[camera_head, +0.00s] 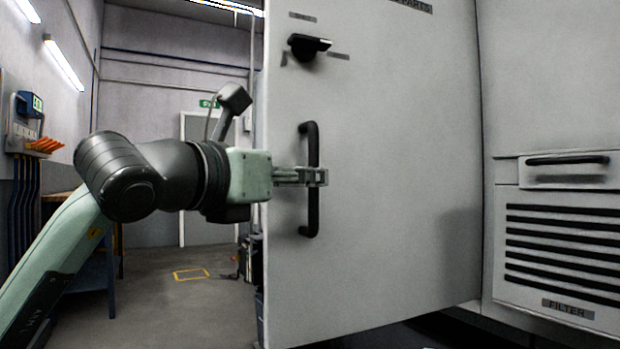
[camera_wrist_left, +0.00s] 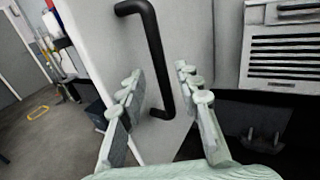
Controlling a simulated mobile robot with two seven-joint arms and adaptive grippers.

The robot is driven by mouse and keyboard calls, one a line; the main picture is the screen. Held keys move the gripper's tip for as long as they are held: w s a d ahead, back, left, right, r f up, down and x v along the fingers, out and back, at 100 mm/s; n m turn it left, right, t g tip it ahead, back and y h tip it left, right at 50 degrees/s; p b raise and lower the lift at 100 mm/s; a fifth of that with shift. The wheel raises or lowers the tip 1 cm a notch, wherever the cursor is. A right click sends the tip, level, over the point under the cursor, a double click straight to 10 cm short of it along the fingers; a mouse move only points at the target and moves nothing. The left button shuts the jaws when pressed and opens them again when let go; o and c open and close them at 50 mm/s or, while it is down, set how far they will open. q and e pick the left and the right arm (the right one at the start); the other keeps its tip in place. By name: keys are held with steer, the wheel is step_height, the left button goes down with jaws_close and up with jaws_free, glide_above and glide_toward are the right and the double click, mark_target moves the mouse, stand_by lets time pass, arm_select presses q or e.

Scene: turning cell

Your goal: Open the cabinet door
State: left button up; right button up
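The cabinet door (camera_head: 400,200) is a large pale grey panel. It stands swung out at an angle, with its free edge at the left and its right side by the cabinet body. Its black vertical bar handle (camera_head: 312,215) also shows in the left wrist view (camera_wrist_left: 148,35). My left gripper (camera_head: 318,177) is at the middle of the handle. In the left wrist view its fingers (camera_wrist_left: 159,72) are apart, one on each side of the bar, with gaps showing. A black latch knob (camera_head: 308,46) sits above the handle. My right gripper is not in view.
At the right is the cabinet body with a drawer handle (camera_head: 567,160) and a slotted filter panel (camera_head: 562,250). Open floor (camera_head: 175,310) with a yellow floor marking (camera_head: 191,275) lies left of the door. A bench (camera_head: 95,270) stands behind my left arm.

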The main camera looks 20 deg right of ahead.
arm_select(q)
steer(key=v, duration=0.8)
steer(key=shift+s+a, duration=0.2)
steer(key=shift+a, duration=0.15)
